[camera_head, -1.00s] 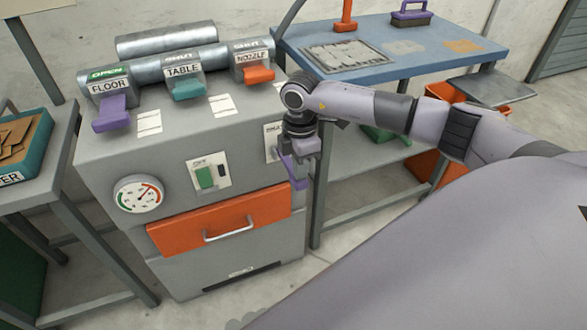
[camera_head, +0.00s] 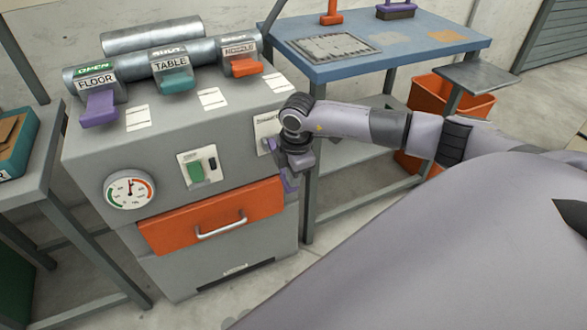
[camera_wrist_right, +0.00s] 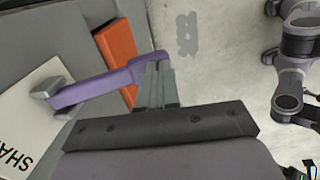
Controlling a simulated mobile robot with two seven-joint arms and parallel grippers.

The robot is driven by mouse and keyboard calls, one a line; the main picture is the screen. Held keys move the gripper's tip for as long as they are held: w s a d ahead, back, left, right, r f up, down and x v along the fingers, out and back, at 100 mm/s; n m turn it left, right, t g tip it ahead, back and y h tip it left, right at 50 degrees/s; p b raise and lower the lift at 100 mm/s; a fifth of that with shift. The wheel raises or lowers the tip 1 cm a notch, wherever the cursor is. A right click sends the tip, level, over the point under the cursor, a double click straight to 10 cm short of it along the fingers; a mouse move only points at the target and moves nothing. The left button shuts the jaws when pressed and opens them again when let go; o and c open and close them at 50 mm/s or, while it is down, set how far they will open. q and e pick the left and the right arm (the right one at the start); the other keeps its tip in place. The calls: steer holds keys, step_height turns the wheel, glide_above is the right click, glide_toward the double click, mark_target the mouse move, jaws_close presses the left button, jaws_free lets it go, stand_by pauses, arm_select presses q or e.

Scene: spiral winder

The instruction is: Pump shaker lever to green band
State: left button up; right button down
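The purple shaker lever (camera_wrist_right: 95,88) sticks out from the machine's right side, beside a white label with the letters "SHA" (camera_wrist_right: 22,145) in the wrist view. My right gripper (camera_wrist_right: 158,82) has its fingers close together around the lever's outer end. In the head view, only a bit of the lever (camera_head: 290,181) shows beside and below the right gripper (camera_head: 300,163). The round gauge (camera_head: 130,190) on the machine front has a green band at left and a red band at right. Its needle points about straight up, between the bands. My left gripper is not in view.
A blue-topped table (camera_head: 400,55) and orange bin (camera_head: 430,95) stand at right.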

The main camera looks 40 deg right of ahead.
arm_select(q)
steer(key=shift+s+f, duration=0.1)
arm_select(e)
steer(key=shift+s+a+f, duration=0.1)
steer(key=shift+s+f, duration=0.1)
steer(key=shift+f, duration=0.35)
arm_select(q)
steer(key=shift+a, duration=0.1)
arm_select(e)
steer(key=shift+r, duration=0.1)
